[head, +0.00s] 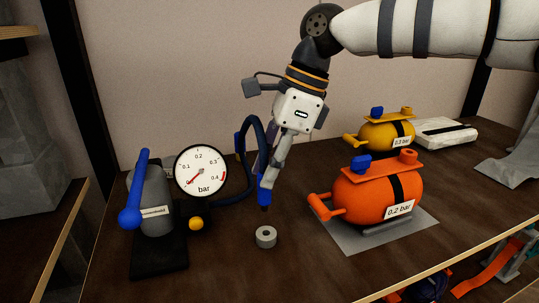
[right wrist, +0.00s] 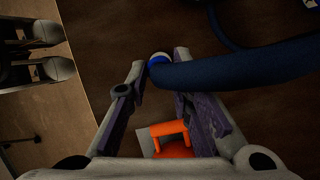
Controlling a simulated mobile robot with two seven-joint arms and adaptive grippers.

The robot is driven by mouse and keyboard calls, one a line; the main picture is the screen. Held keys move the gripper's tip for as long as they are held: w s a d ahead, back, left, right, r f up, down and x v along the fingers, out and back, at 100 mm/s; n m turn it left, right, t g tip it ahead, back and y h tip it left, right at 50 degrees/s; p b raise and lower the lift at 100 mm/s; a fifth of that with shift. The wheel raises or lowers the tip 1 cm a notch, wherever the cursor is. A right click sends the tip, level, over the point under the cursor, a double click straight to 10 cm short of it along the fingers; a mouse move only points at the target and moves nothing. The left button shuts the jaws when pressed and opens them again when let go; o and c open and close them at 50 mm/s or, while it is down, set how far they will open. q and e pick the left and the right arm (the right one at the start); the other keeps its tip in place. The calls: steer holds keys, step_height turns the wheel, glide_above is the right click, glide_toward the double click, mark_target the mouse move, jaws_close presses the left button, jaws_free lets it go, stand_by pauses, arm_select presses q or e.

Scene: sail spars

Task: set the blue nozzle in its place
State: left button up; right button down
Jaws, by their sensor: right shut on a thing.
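The blue nozzle (head: 265,197) hangs tip down, nearly upright, on a dark blue hose (head: 243,190). My right gripper (head: 271,176) is shut on it, above the table. In the right wrist view the hose (right wrist: 235,68) crosses between the fingers, with a blue and white end (right wrist: 158,60) at the left finger. A small grey ring (head: 266,237) with a dark hole stands on the table just below the nozzle in the picture, apart from its tip. My left gripper is not in view.
An orange pump (head: 365,205) on a grey sheet stands to the right, a yellow pump (head: 385,136) behind it. A gauge (head: 201,171) and a grey cylinder with a blue lever (head: 140,190) stand to the left. The front middle of the table is clear.

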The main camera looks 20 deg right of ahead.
mark_target(271, 193)
steer(key=shift+s+d+f, duration=0.1)
steer(key=shift+f, duration=2.2)
steer(key=shift+f, duration=0.2)
steer(key=shift+f, duration=1.35)
steer(key=c, duration=1.3)
jaws_free()
steer(key=shift+c, duration=0.2)
steer(key=shift+r, duration=0.1)
